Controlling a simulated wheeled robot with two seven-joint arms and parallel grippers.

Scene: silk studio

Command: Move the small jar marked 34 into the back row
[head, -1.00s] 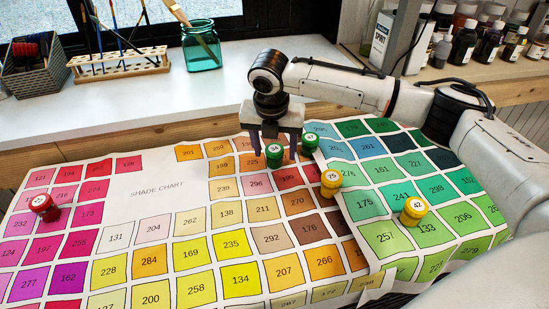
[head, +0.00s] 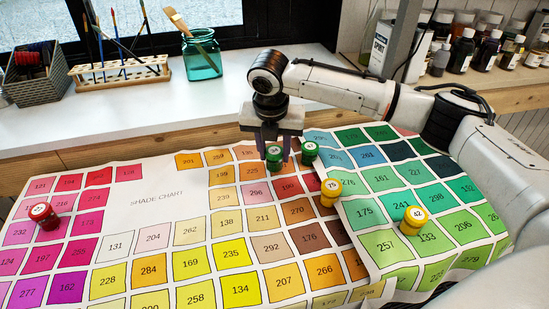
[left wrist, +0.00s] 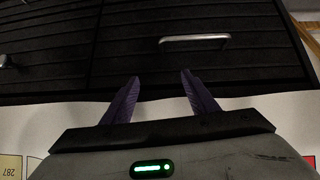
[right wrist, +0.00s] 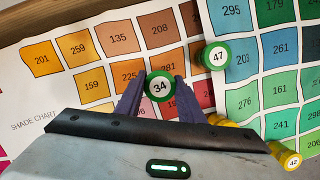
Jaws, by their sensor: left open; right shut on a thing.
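The small green jar marked 34 (head: 274,154) is upright on the shade chart (head: 160,180), near its back edge. My right gripper (head: 275,151) is shut on it from above. In the right wrist view, the jar's white lid label 34 (right wrist: 160,87) shows between the two fingertips, near swatches 225 and 281. I cannot tell whether it touches the chart. My left gripper (left wrist: 160,85) is open and empty in the left wrist view, in front of a dark slatted front with a metal handle (left wrist: 195,38). It is out of the head view.
Green jar 47 (head: 309,152) stands close to the right of jar 34. Yellow jars 75 (head: 329,192) and 42 (head: 413,220) stand further right and nearer. The chart's middle is clear of jars.

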